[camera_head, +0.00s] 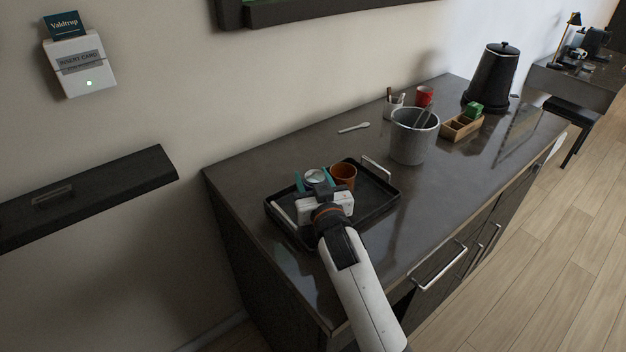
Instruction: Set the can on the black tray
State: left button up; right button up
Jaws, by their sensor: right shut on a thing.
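The black tray (382,207) lies near the left end of the dark counter, with a raised rim and light handles. My right gripper (315,181) reaches over the tray from the front. It is shut on the can (314,175), whose round silvery top shows between the teal fingertips. The gripper hides the lower part of the can, so I cannot tell whether its base touches the tray. An orange-brown cup (343,174) stands on the tray just right of the can. My left gripper is not in view.
A grey bucket (412,139) stands right of the tray, with a red cup (424,96), a wooden box (462,127) and a black lidded bin (491,77) beyond. A white spoon (353,128) lies behind the tray. The counter's front right is clear.

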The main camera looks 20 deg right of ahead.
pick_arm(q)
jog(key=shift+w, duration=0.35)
pick_arm(e)
jog(key=o, duration=0.7)
jog(key=shift+f, duration=0.15)
jog(key=shift+c, duration=0.2)
jog(key=shift+o, duration=0.8)
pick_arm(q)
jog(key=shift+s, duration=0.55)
pick_arm(e)
jog(key=s, duration=0.3)
jog(key=s+b, duration=0.1)
jog(key=s, duration=0.7)
jog(key=shift+a, duration=0.25)
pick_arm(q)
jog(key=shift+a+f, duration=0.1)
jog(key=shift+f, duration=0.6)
pick_arm(e)
jog(key=shift+s, duration=0.5)
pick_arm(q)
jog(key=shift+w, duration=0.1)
